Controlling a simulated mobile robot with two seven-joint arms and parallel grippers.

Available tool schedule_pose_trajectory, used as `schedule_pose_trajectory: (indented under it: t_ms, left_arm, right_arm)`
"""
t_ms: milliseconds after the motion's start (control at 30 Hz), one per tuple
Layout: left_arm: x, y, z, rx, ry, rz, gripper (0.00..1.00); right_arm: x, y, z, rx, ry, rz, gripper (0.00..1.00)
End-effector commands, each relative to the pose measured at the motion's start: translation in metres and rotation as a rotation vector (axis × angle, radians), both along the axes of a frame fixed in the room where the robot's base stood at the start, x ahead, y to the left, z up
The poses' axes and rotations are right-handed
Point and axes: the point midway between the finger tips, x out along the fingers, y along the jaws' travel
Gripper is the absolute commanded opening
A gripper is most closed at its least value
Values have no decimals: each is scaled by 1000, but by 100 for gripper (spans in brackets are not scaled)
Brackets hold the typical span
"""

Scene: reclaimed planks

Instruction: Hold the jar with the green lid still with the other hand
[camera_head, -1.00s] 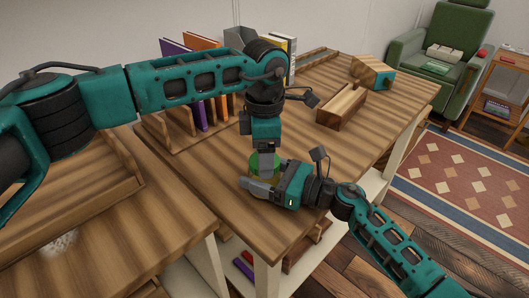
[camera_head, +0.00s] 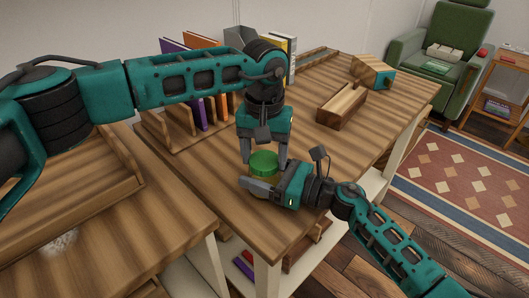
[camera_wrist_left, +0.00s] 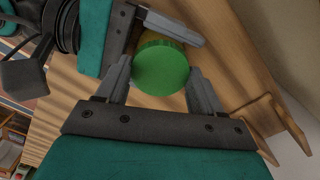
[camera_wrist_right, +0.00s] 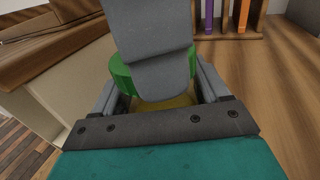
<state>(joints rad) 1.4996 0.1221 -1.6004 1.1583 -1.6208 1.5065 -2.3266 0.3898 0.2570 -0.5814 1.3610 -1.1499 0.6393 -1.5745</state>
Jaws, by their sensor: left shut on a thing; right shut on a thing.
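The jar with the green lid (camera_head: 263,159) stands upright near the front edge of the wooden table. Its yellowish body (camera_wrist_right: 165,103) shows below the lid in the right wrist view. My left gripper (camera_head: 263,156) comes from above and is shut on the lid, one finger on each side, as the left wrist view shows the round green top (camera_wrist_left: 161,68). My right gripper (camera_head: 266,180) comes in low from the right and is shut on the jar's body under the lid. A left finger hides part of the lid in the right wrist view.
A wooden rack (camera_head: 178,138) with upright folders stands behind my left arm. An open wooden box (camera_head: 342,107) and a wooden object with a blue end (camera_head: 372,72) are farther back right. The tabletop between them and the jar is clear.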

Motion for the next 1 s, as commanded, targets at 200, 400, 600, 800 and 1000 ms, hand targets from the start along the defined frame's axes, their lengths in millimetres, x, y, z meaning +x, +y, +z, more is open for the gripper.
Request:
schedule_pose_trajectory:
  t_ms: [200,400,600,800,1000]
  left_arm:
    - [0,-1,1,-2,-1,-321,39]
    - [0,-1,1,-2,-1,-421,39]
    - [0,-1,1,-2,-1,-421,39]
    - [0,-1,1,-1,-1,-419,81]
    - [0,0,0,-1,0,-418,93]
  right_arm:
    - [0,0,-1,-1,2,-1,0]
    - [0,0,-1,-1,2,-1,0]
    - [0,0,-1,-1,2,-1,0]
    - [0,0,-1,-1,2,-1,0]
    - [0,0,-1,-1,2,-1,0]
